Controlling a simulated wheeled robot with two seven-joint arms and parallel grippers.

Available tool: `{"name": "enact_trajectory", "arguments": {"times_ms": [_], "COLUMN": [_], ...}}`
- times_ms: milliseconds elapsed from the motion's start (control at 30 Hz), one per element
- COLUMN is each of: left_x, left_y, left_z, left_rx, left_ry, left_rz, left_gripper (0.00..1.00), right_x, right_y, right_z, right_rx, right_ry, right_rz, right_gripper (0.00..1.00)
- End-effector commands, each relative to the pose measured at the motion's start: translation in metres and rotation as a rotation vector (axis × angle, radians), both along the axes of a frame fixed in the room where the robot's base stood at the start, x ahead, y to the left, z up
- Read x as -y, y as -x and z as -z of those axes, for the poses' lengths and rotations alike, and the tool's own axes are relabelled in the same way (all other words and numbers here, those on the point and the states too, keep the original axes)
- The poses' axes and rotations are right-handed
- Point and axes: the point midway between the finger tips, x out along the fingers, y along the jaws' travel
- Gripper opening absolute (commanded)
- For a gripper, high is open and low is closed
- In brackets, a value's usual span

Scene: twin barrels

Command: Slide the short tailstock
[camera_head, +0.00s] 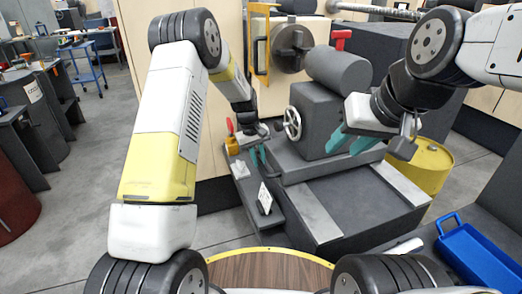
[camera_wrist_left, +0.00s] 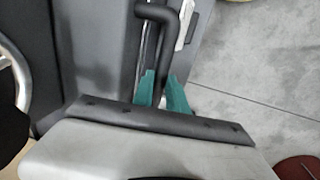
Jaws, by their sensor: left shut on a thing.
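The tailstock (camera_head: 318,108) is a dark grey block with a thick cylinder on top and a spoked handwheel (camera_head: 293,123) on its left face. It sits on the grey machine bed (camera_head: 345,205). My left gripper (camera_head: 259,158) is low beside the tailstock's left side. In the left wrist view its teal fingers (camera_wrist_left: 163,92) are shut on a dark bent lever (camera_wrist_left: 161,18), whose shaft runs between them. The lever is hard to make out in the head view. My right gripper (camera_head: 350,142) is at the tailstock's right front, its teal fingers apart and empty.
A small black-and-white item (camera_head: 264,198) lies on the bed's left ledge. A wooden round top (camera_head: 262,273) is in front.

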Motion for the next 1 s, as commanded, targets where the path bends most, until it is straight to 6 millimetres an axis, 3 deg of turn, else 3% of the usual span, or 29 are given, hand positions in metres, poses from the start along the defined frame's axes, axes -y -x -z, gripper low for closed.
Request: {"name": "enact_trajectory", "arguments": {"times_ms": [133,167,267,667,1000], "left_x": [-0.004,-0.004,-0.003,-0.003,-0.013], "left_y": [-0.006,-0.006,-0.006,-0.003,0.000], "left_z": [-0.002,-0.002,-0.002,-0.007,-0.061], "left_rx": [0.018,0.018,0.017,0.011,0.013], "left_ry": [-0.002,-0.002,-0.003,-0.001,-0.001], "left_rz": [-0.005,-0.005,-0.005,-0.003,-0.004], "left_gripper": [0.00,0.20,0.40,0.40,0.40], "right_x": [0.000,0.000,0.000,0.000,0.000], "right_y": [0.000,0.000,0.000,0.000,0.000], "right_z": [0.000,0.000,0.000,0.000,0.000], "right_rx": [0.000,0.000,0.000,0.000,0.000], "right_ry": [0.000,0.000,0.000,0.000,0.000], "right_rz": [0.000,0.000,0.000,0.000,0.000], "right_gripper": [0.36,0.36,0.36,0.36,0.36]}}
